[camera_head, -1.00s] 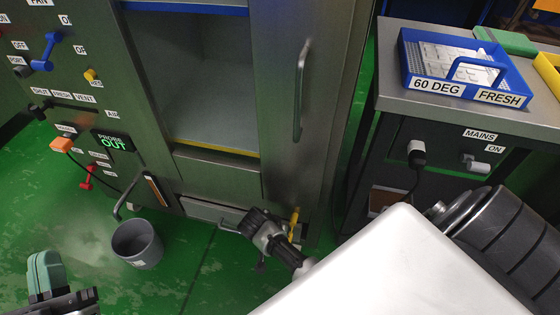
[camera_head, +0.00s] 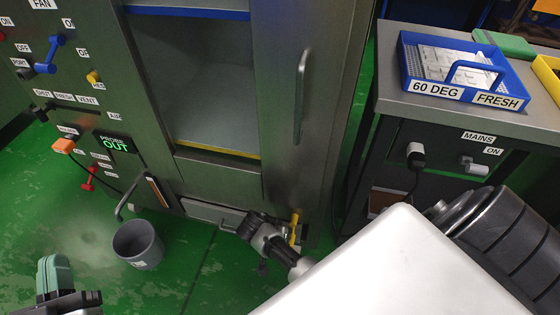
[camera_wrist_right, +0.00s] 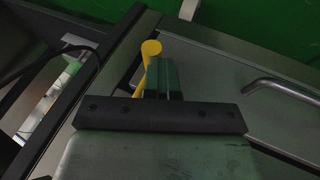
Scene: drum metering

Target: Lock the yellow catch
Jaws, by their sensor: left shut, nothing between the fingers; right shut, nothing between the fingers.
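The yellow catch (camera_head: 295,225) is a slim upright bar low on the front of the steel cabinet, near the bottom right of its door. In the right wrist view the yellow catch (camera_wrist_right: 151,48) shows its rounded end just behind my right gripper's green fingers (camera_wrist_right: 161,70). The fingers are shut and empty; I cannot tell if they touch the catch. In the head view my right wrist reaches in low beside the catch, and its fingertips are not clear. My left gripper (camera_head: 50,275) is shut and empty at the bottom left, over the green floor, far from the catch.
A grey bucket (camera_head: 138,245) stands on the floor left of my right wrist. The door has a long vertical handle (camera_head: 301,95). A dark bench at the right carries a blue tray (camera_head: 465,92). A metal handle (camera_wrist_right: 285,90) shows right of the fingers.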

